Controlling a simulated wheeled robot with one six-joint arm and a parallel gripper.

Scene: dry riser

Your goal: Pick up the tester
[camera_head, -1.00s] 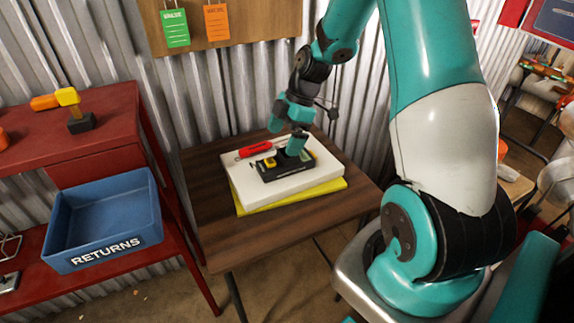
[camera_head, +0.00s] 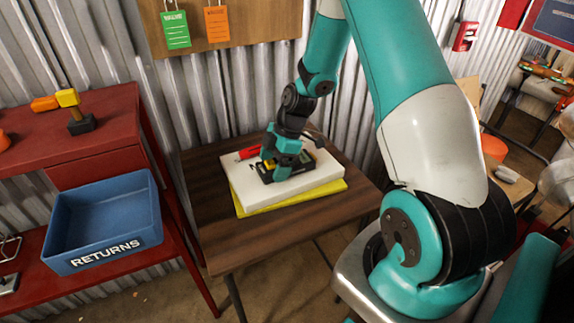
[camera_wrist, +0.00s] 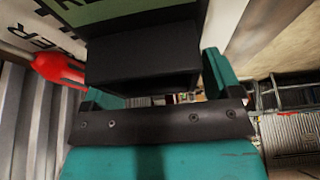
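The tester (camera_head: 266,176), black with a yellow part, lies on a white slab on the wooden table in the head view. My gripper (camera_head: 285,166) is lowered over it from above and hides much of it. In the wrist view, a black block with a green label, seemingly the tester (camera_wrist: 143,60), fills the space in front of my gripper (camera_wrist: 160,92). The teal fingers stand apart, one at the block's left and one at its right. The block partly covers the left finger. Whether the fingers touch it is unclear.
The white slab (camera_head: 250,194) rests on a yellow one (camera_head: 322,190). A red-handled tool (camera_head: 249,153) lies behind the tester, close to my gripper. A blue RETURNS bin (camera_head: 105,225) stands left on a red shelf. The table front (camera_head: 255,240) is bare.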

